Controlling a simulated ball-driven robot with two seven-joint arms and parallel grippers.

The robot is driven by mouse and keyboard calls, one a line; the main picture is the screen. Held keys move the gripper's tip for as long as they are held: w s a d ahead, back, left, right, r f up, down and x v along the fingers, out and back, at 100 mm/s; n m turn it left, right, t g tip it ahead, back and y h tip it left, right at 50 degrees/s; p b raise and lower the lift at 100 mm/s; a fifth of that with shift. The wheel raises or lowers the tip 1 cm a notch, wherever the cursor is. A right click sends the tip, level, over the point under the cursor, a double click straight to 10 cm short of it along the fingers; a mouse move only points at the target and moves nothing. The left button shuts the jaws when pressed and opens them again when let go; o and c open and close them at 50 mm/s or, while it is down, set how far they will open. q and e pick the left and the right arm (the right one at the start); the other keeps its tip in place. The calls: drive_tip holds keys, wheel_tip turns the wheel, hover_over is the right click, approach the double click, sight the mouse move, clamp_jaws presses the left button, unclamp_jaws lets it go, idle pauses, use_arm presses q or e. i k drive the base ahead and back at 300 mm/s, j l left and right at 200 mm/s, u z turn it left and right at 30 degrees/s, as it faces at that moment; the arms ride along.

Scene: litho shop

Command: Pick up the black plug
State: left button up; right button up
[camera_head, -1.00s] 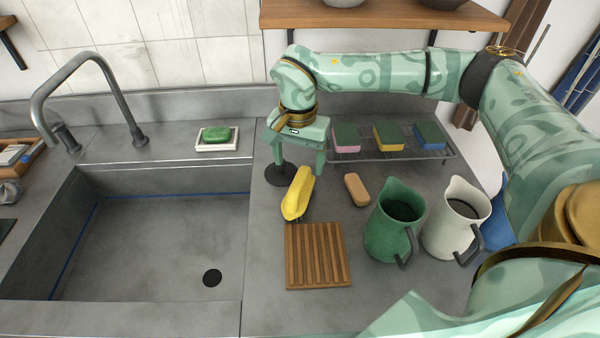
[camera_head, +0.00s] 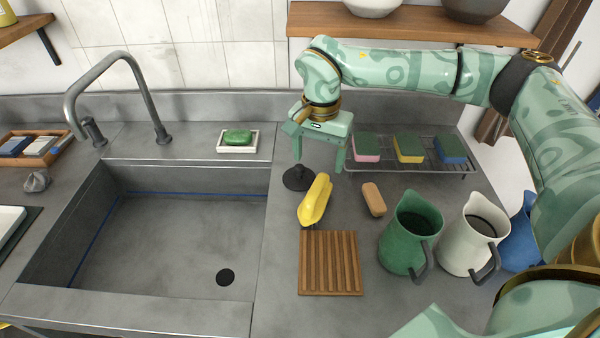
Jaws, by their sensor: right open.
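The black plug (camera_head: 298,178) is a dark round disc with a raised middle. It lies on the grey counter to the right of the sink, just behind the yellow item. My right gripper (camera_head: 319,166) points down from the end of my right arm, with its two fingers apart and nothing visible between them. Its left finger appears just above the plug's back edge, and its right finger is off to the right of the plug. I cannot tell whether the left finger touches the plug. My left gripper is not in view.
A yellow item (camera_head: 315,199) and a tan block (camera_head: 373,199) lie close in front. A rack (camera_head: 455,172) with three sponges stands right. A slatted wooden board (camera_head: 330,263), green jug (camera_head: 408,236) and white jug (camera_head: 466,238) stand nearer. The sink (camera_head: 170,235) is left.

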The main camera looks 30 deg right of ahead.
sight(299, 178)
drive_tip(key=k, duration=1.5)
